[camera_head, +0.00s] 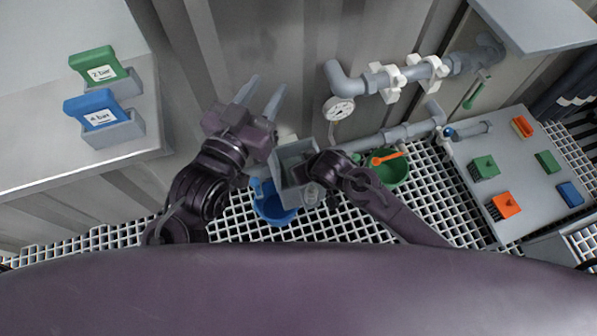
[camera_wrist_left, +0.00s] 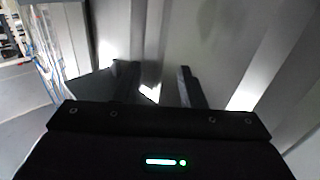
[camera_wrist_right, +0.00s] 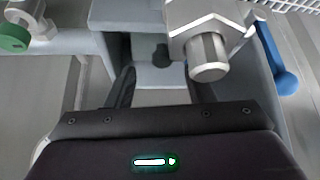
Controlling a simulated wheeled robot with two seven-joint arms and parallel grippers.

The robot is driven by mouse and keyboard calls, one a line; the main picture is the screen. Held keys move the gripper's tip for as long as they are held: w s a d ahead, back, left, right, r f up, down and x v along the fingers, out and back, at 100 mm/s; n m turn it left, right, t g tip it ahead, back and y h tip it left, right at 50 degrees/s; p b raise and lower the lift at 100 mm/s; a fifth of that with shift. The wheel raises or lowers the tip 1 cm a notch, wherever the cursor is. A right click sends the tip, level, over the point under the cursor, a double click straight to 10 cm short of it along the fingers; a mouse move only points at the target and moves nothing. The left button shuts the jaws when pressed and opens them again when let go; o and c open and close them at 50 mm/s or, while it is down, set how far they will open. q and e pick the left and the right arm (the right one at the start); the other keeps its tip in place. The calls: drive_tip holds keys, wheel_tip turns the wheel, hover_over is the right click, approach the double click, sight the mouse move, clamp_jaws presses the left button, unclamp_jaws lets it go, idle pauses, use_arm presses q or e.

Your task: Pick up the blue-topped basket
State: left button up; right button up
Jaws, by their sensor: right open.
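The blue-topped piece (camera_head: 93,108), labelled "4 bar", sits in a grey holder on the pale top at the left of the head view. I take it for the blue-topped basket, though its lower part is hidden. My left gripper (camera_head: 260,98) is open and empty, to the right of it and well apart, pointing at the corrugated wall. Its fingers also show apart in the left wrist view (camera_wrist_left: 158,85). My right gripper (camera_wrist_right: 158,90) is open, its fingers over a grey box (camera_head: 290,155) with nothing clearly between them. In the head view its fingertips are hidden.
A green-topped piece (camera_head: 98,62), "2 bar", stands behind the blue one. Pipes with a gauge (camera_head: 339,108) run along the wall. A grey panel (camera_head: 520,170) with coloured blocks is at the right.

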drive_tip(key=shift+b+x, duration=0.45)
drive_tip(key=shift+x, duration=0.45)
drive_tip(key=shift+b+x, duration=0.4)
drive_tip(key=shift+x, duration=0.4)
drive_tip(key=shift+a+f, duration=0.1)
use_arm(q)
wheel_tip(320, 180, up, 14)
drive_tip(key=s+a+t+h, duration=0.2)
drive_tip(key=t+h, duration=0.1)
drive_tip(key=t, duration=0.4)
drive_tip(key=shift+s+t, duration=0.3)
drive_tip(key=shift+s, duration=0.1)
use_arm(e)
clamp_jaws()
